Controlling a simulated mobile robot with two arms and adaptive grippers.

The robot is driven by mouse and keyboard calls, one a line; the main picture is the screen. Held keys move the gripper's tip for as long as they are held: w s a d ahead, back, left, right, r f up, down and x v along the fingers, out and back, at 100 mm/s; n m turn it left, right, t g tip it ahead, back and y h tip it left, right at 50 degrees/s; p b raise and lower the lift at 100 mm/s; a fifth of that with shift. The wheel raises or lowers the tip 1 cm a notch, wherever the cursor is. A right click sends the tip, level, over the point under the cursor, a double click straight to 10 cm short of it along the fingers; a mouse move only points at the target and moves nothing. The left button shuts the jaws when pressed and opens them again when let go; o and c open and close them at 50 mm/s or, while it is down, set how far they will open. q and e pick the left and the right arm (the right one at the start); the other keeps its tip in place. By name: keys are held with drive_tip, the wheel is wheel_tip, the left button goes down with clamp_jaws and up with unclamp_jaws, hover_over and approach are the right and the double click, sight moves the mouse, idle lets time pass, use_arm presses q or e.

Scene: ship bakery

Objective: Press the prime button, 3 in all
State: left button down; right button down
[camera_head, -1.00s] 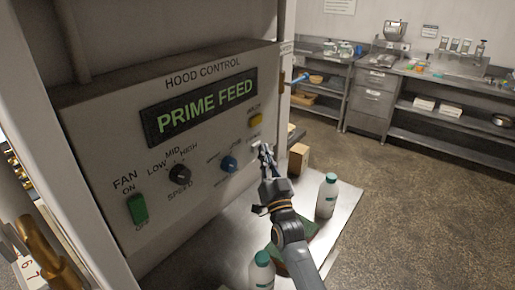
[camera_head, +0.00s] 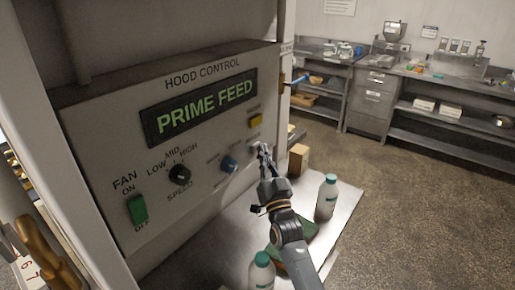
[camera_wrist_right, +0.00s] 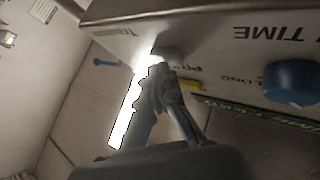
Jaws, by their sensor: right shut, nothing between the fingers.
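The hood control panel (camera_head: 215,72) fills the left of the head view, and its display (camera_head: 200,107) reads "PRIME FEED". A yellow button (camera_head: 255,121) sits at its right, with a blue knob (camera_head: 229,164) lower left of it. My right gripper (camera_head: 262,150) is shut and empty, its tips at the panel just below the yellow button. In the wrist view the tips (camera_wrist_right: 158,68) are beside a pale button (camera_wrist_right: 167,52) with a label starting "PR", partly hidden by glare and the fingers. I cannot tell whether they touch it.
A green fan switch (camera_head: 138,209) and black speed knob (camera_head: 180,174) are farther left. Open floor (camera_head: 430,200) lies to the right.

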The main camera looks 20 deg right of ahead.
drive_tip(key=shift+s+d, duration=0.35)
drive_tip(key=shift+s, duration=0.3)
drive_tip(key=s+d, duration=0.1)
drive_tip(key=s+p, duration=0.1)
drive_tip(key=s+d+p, duration=0.1)
drive_tip(key=s, duration=0.1)
drive_tip(key=shift+s+d, duration=0.1)
drive_tip(key=shift+d, duration=0.2)
idle(1.8)
drive_tip(key=s+m, duration=0.1)
drive_tip(key=m, duration=0.5)
drive_tip(key=s+d+m+b, duration=0.1)
drive_tip(key=m, duration=0.6)
drive_tip(key=s+d+m+b, duration=0.1)
drive_tip(key=m, duration=0.5)
drive_tip(key=shift+s+g+h, duration=0.15)
drive_tip(key=shift+g+h, duration=0.15)
drive_tip(key=shift+h, duration=0.1)
drive_tip(key=shift+a, duration=0.1)
